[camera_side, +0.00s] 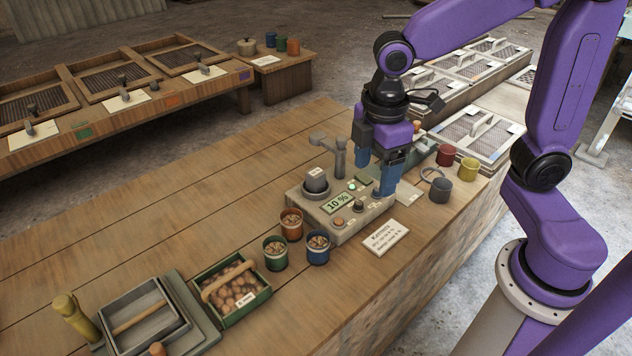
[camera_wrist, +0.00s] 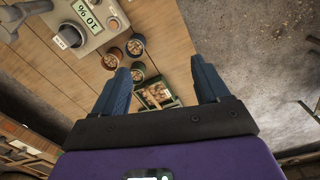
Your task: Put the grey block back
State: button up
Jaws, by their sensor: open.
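A grey machine (camera_side: 338,219) with a green "10 %" display stands on the wooden bench; part of it shows in the wrist view (camera_wrist: 92,28). A dark grey round piece (camera_side: 316,181) sits on its top left and also shows in the wrist view (camera_wrist: 69,37). I cannot tell which grey part is the grey block. My gripper (camera_side: 375,178) has blue fingers and is over the machine's right side in the side view. In the wrist view my gripper (camera_wrist: 160,70) has its fingers wide apart, with nothing between them.
Several cups of nuts, one of them orange (camera_side: 291,225), stand before the machine by a white card (camera_side: 386,237). A green crate (camera_side: 231,287) and a grey tray (camera_side: 145,318) are at the lower left. Coloured cups (camera_side: 441,190) stand at right.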

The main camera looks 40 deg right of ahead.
jog(key=w+f+n, duration=0.1)
jog(key=w, duration=1.2)
jog(key=n+h, duration=0.1)
jog(key=n, duration=0.1)
send_over(315, 171)
notch_tip(315, 171, down, 16)
jog(key=shift+s+a+r, duration=0.1)
jog(key=shift+s+r, duration=0.05)
jog(key=shift+f, duration=2.95)
jog(key=c, duration=1.2)
jog(key=shift+c, duration=0.2)
jog(key=shift+r, duration=0.15)
